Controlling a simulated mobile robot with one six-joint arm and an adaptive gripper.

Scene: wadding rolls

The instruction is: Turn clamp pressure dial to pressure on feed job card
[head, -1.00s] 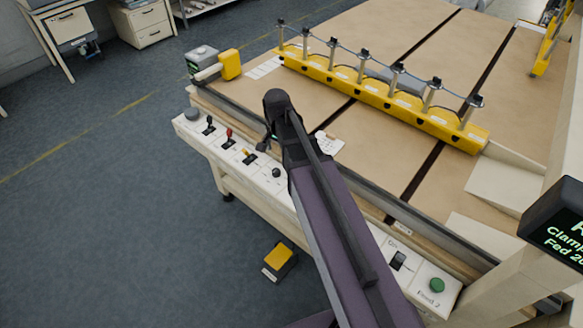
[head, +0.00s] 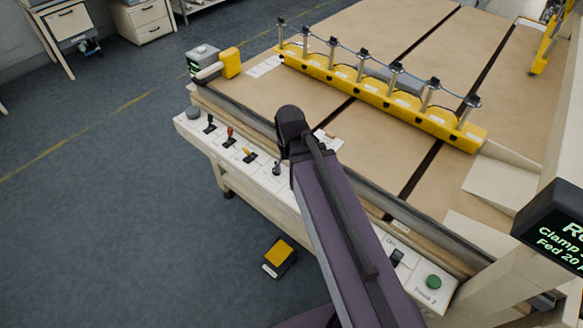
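A control panel (head: 222,150) runs along the near edge of the machine table and carries several levers and knobs. A small black control (head: 277,169), perhaps the dial, sits on it just left of my arm; its markings are too small to read. My gripper (head: 282,151) is mostly hidden by my arm's dark end and appears close to this control. Whether they touch is unclear, and I cannot see its fingers. A white card (head: 325,138) lies partly behind my arm, its text unreadable. A display (head: 556,232) at the right edge shows cut-off green text with "Clamp" and "Fed 20".
A yellow clamp bar (head: 385,97) with several posts crosses the tan table (head: 375,35). A green button (head: 433,282) and a black switch (head: 397,257) are right of my arm. A yellow pedal (head: 280,254) stands on the open floor below.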

